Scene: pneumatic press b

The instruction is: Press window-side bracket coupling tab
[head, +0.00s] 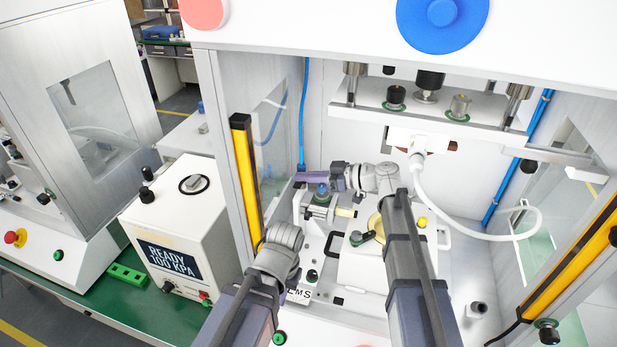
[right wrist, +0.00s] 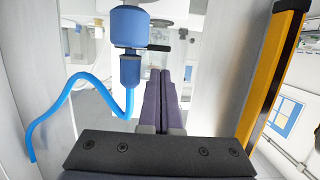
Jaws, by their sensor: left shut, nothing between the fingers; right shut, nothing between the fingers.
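In the right wrist view a blue coupling (right wrist: 130,28) stands just left of my right gripper's fingers, with a blue hose curling from its lower end. A small dark tab (right wrist: 159,47) sticks out from its right side, close to the fingertips. My right gripper (right wrist: 165,75) is shut and empty; contact with the tab cannot be told. In the head view my right gripper (head: 303,177) reaches left across the press interior, by a blue-topped part (head: 322,189) on a white bracket. My left gripper (head: 284,296) is lower, shut and empty, its fingers mostly hidden by its arm.
A yellow light-curtain post (head: 246,180) stands at the left of the press opening, another (head: 575,262) at the right. A white fixture box (head: 365,262) with a handle sits beneath my right arm. The press head (head: 430,112) hangs above. A pressure box (head: 180,235) stands outside left.

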